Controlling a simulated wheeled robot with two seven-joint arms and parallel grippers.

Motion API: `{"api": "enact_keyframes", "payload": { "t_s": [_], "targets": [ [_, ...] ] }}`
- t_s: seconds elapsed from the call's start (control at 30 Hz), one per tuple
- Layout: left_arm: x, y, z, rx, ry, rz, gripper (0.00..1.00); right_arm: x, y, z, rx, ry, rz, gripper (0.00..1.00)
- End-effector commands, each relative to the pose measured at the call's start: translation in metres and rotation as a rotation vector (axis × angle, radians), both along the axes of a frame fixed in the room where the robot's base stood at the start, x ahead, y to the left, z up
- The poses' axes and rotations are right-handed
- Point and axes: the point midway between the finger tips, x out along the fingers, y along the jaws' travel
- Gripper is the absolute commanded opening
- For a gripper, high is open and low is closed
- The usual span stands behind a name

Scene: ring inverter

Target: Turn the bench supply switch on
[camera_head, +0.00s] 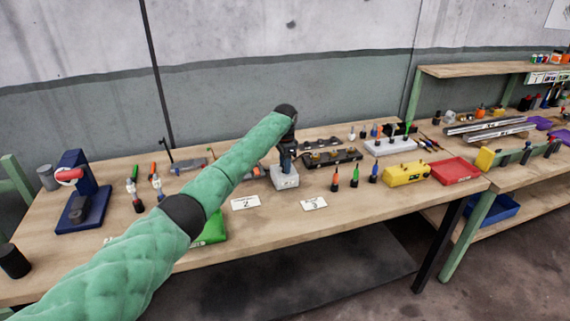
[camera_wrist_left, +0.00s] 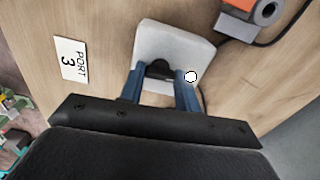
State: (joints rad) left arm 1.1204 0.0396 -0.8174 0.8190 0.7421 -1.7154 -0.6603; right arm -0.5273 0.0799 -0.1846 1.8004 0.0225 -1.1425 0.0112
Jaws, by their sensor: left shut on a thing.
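The bench supply seems to be the pale grey box (camera_head: 285,181) in the middle of the bench, behind the number cards. The same box (camera_wrist_left: 172,42) shows in the wrist view, with a dark switch or knob (camera_wrist_left: 160,70) on its top and a small white round spot (camera_wrist_left: 190,77) beside it. My left gripper (camera_head: 287,162) points down onto the box. In the wrist view its blue fingers (camera_wrist_left: 160,82) are shut on the dark switch, one on each side. Which way the switch is set cannot be told. My right gripper is not in view.
A card marked PORT 3 (camera_wrist_left: 74,60) lies beside the box. An orange and grey part (camera_wrist_left: 255,12) with a dark cable is close by. Screwdrivers (camera_head: 354,176), a yellow box (camera_head: 407,174) and a red tray (camera_head: 455,170) stand to the right. The front bench edge is mostly clear.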

Motion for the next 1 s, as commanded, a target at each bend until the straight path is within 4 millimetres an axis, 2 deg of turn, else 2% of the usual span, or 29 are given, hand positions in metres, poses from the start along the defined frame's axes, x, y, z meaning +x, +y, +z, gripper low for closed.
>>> {"api": "enact_keyframes", "payload": {
  "t_s": [0.3, 0.7, 0.73, 0.8, 0.83, 1.0],
  "targets": [
    [0.0009, 0.0001, 0.0022, 0.0, -0.003, -0.071, 0.1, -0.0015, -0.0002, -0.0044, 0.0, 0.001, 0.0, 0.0],
    [0.001, 0.0001, 0.0024, 0.0, -0.003, -0.076, 0.1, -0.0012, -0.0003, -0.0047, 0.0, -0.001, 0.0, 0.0],
    [0.001, 0.0001, 0.0025, 0.0, -0.004, -0.076, 0.37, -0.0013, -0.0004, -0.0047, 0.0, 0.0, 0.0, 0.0],
    [0.0009, 0.0001, 0.0022, 0.0, -0.003, -0.076, 0.5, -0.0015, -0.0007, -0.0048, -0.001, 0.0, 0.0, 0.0],
    [0.0009, 0.0, 0.002, 0.0, -0.003, -0.076, 0.55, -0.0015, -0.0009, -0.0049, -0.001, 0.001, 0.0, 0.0],
    [0.0005, -0.0001, 0.0012, 0.0, -0.002, -0.075, 0.55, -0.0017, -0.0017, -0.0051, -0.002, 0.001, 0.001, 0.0]
  ]
}}
